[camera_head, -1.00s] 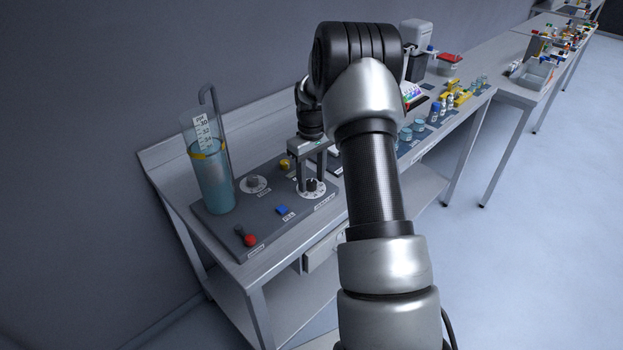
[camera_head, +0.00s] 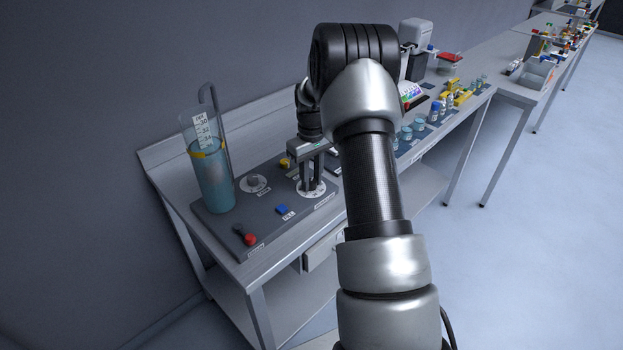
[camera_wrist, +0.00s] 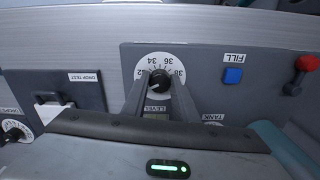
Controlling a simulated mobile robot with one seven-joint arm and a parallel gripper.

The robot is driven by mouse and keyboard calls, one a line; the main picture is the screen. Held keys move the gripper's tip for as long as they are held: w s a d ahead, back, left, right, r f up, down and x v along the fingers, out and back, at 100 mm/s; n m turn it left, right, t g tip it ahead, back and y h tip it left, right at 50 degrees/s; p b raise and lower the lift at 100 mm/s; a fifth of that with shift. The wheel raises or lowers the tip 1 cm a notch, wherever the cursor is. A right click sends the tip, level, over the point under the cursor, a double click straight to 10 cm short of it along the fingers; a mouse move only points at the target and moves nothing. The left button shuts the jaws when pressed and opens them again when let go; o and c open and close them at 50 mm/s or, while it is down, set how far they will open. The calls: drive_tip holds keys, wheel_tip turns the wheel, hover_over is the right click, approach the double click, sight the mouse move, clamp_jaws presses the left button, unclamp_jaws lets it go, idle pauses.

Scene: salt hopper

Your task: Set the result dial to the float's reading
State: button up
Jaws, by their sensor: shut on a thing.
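The result dial (camera_wrist: 158,62) is a white disc numbered in the 30s, labelled LEVEL, upside down in the wrist view. Its black knob (camera_wrist: 159,79) sits between my fingers. My gripper (camera_head: 311,188) points down over the dial (camera_head: 318,192) and is shut on the knob; it also shows in the wrist view (camera_wrist: 159,88). The knob's pointer is too small to read surely. The float (camera_head: 208,151) is a yellow ring at the water surface in the clear tank (camera_head: 216,185). Scale marks 30, 32 and 34 show above it; the exact reading is unclear.
A grey TANK dial (camera_head: 255,183), a blue FILL button (camera_head: 283,210), a yellow button (camera_head: 284,163) and a red-knobbed lever (camera_head: 249,239) share the panel. A DROP TEST box (camera_wrist: 70,92) stands beside it. Vials and bottles (camera_head: 435,112) line the bench beyond my arm.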

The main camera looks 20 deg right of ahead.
drive_tip(key=m+b, duration=0.1)
drive_tip(key=m, duration=0.2)
drive_tip(key=shift+m, duration=0.4)
drive_tip(key=m, duration=0.3)
drive_tip(key=shift+m, duration=0.4)
drive_tip(key=m, duration=0.3)
drive_tip(key=shift+w+a+m+b, duration=0.1)
drive_tip(key=shift+m+b, duration=0.2)
drive_tip(key=shift+b, duration=0.05)
drive_tip(key=m, duration=0.3)
drive_tip(key=shift+r+m, duration=0.1)
drive_tip(key=shift+m, duration=0.2)
drive_tip(key=m+p, duration=0.1)
drive_tip(key=m, duration=0.5)
drive_tip(key=m+p, duration=0.1)
drive_tip(key=m, duration=0.6)
drive_tip(key=shift+w, duration=0.1)
drive_tip(key=o, duration=1.1)
drive_tip(key=shift+c, duration=0.2)
